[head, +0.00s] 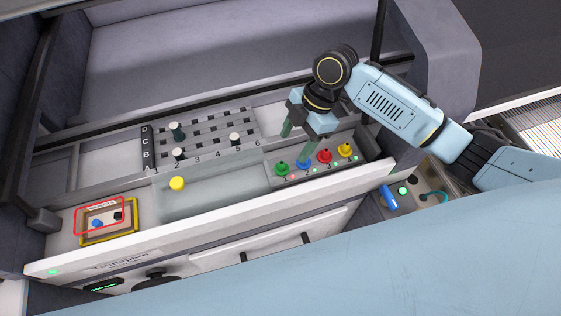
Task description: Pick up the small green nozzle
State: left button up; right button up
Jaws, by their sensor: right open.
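The small green nozzle (281,169) stands upright at the left end of a row in a grey holder, beside a blue nozzle (303,166), a red nozzle (324,156) and a yellow nozzle (345,150). My right gripper (294,147) is open and empty, pointing down above the row. My left gripper is not in view.
A slotted grid (205,132) left of the gripper holds a few white-topped pegs, one dark green. A yellow piece (177,183) lies in the shallow front tray (222,187). A yellow-framed holder (108,236) is at the left. The front tray is otherwise clear.

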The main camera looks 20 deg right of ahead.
aim_at(287, 166)
jog(key=x, duration=0.3)
jog(key=shift+r, duration=0.1)
jog(key=shift+a+f, duration=0.15)
jog(key=shift+f, duration=0.2)
jog(key=x, duration=0.2)
jog(key=shift+w+f, duration=0.2)
jog(key=shift+f, duration=0.15)
jog(key=shift+x, duration=1.05)
jog(key=shift+w+f, duration=0.1)
jog(key=shift+f, duration=0.2)
jog(key=shift+c, duration=0.2)
jog(key=c, duration=1)
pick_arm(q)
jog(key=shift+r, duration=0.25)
